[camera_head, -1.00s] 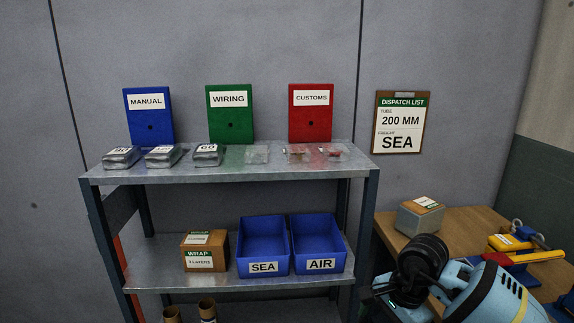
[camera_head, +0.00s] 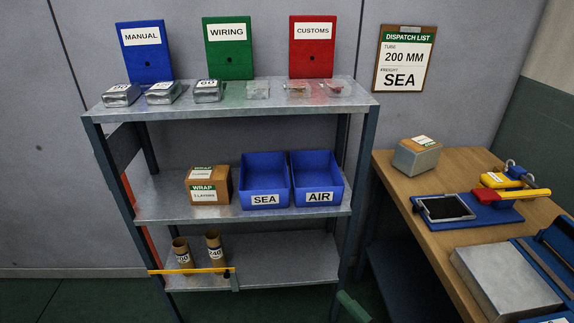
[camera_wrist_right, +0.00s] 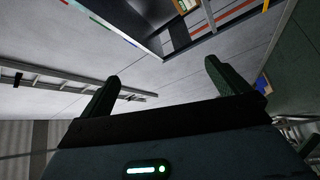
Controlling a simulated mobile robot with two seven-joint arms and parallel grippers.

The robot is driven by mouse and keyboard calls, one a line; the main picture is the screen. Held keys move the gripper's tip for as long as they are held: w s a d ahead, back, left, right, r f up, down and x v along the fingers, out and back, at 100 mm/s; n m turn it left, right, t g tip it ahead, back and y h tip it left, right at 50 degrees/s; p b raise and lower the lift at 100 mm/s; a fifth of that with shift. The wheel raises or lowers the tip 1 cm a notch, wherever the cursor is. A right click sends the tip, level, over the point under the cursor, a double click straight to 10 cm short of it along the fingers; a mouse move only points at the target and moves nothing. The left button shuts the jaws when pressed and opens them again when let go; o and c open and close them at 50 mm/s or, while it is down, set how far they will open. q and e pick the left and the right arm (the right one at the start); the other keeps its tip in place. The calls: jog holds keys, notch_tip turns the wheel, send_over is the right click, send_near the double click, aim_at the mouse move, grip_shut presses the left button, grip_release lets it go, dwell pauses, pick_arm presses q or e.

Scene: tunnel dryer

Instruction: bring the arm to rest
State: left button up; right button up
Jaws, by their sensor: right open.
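My right gripper (camera_wrist_right: 160,85) shows in the right wrist view with its two dark fingers wide apart and nothing between them. Beyond the fingers are grey wall panels and the underside of a shelf. In the head view no whole gripper shows; a dark green piece (camera_head: 352,305) at the bottom edge may be a fingertip of mine, but I cannot tell. My left gripper is not in view.
A metal shelf (camera_head: 230,108) holds three binders, several small packs, a SEA bin (camera_head: 265,200), an AIR bin (camera_head: 320,199), a wrap box (camera_head: 202,196) and two tubes. A wooden table (camera_head: 400,190) with a tablet (camera_head: 444,207) and a grey block (camera_head: 505,280) stands at right.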

jog(key=s+d+f+m+g+h, duration=0.3)
jog(key=s+d+f+m+h, duration=0.2)
jog(key=s+f+m, duration=0.4)
jog(key=s+d+f+m+g+h, duration=0.3)
jog(key=s+d+f+m+h, duration=0.2)
jog(key=s+f+m, duration=0.5)
jog(key=shift+s+d+f+g, duration=0.4)
jog(key=shift+s+d, duration=0.15)
jog(key=shift+s, duration=0.25)
